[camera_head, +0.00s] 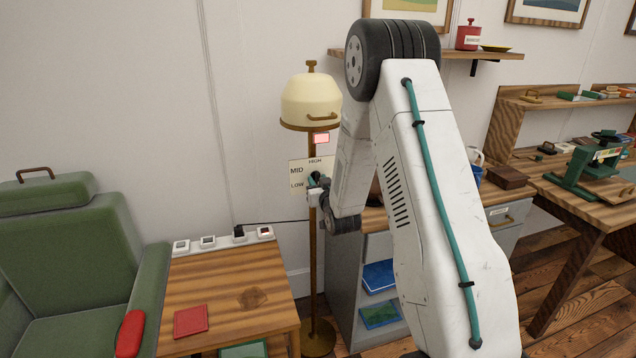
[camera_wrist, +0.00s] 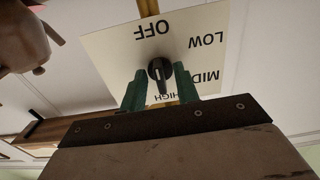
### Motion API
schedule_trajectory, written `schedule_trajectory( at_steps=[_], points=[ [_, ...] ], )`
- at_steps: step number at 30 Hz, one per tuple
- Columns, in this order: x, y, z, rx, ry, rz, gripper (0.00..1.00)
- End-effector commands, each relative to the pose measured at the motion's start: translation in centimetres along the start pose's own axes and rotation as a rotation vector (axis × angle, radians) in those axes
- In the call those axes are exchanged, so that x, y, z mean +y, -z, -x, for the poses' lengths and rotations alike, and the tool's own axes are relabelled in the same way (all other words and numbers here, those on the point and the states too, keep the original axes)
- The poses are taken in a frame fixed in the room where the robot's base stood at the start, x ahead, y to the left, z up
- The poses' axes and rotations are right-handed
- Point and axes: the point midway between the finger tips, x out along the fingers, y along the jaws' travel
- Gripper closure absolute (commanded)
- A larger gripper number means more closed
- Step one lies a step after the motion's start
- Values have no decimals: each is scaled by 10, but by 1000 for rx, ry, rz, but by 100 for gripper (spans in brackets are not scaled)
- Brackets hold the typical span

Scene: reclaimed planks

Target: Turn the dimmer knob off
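The dimmer knob (camera_wrist: 160,70) is black and sits on a cream plate (camera_wrist: 112,48) marked OFF, LOW, MID and HIGH. The wrist view shows the plate upside down. The knob's long bar points down in that view, toward HIGH and away from OFF. My gripper (camera_wrist: 160,84) has its two green fingers on either side of the knob. A small gap shows at the left finger; contact at the right finger is unclear. In the head view my gripper (camera_head: 318,182) is at the plate (camera_head: 297,173), on the lamp's pole, and hides the knob and OFF.
A wooden side table (camera_head: 215,300) and green armchair (camera_head: 75,250) stand left. A grey cabinet (camera_head: 343,290) stands close behind the pole, and a workbench (camera_head: 575,190) is at right.

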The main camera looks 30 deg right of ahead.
Motion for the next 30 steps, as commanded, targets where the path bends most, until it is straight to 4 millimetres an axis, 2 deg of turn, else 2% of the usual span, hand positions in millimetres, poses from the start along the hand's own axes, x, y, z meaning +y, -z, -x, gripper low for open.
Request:
schedule_trajectory(
  at_steps=[12,15,30],
  points=[
    [0,0,62,-2,1,0,69],
    [0,-1,72,-3,1,0,69],
    [0,0,76,-1,0,0,69]
  ],
)
